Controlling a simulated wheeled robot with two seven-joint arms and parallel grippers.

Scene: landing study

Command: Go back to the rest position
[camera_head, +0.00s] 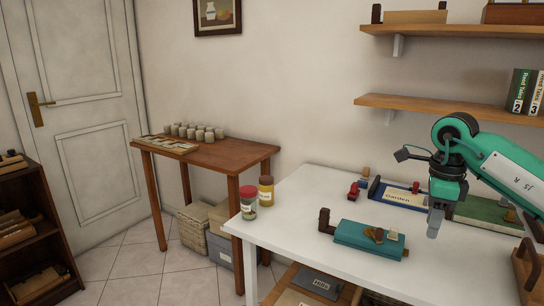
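My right gripper (434,225) hangs from the teal arm that comes in from the right. It points down above the white table (300,205). Its grey fingertips look close together, but I cannot tell whether they are open or shut. No held object can be made out. A teal tray (352,233) with a dark upright end and small brownish pieces on it lies to the left of and below the gripper in the picture. A blue tray (376,188) with a "Garden" label is behind. My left gripper is not in view.
Two jars (248,205) (266,192) stand at the table's left corner. A green flat item (480,210) lies behind the arm. Wall shelves (440,103) are above. A brown side table (225,153) holds several cups. Floor at left is partly clear.

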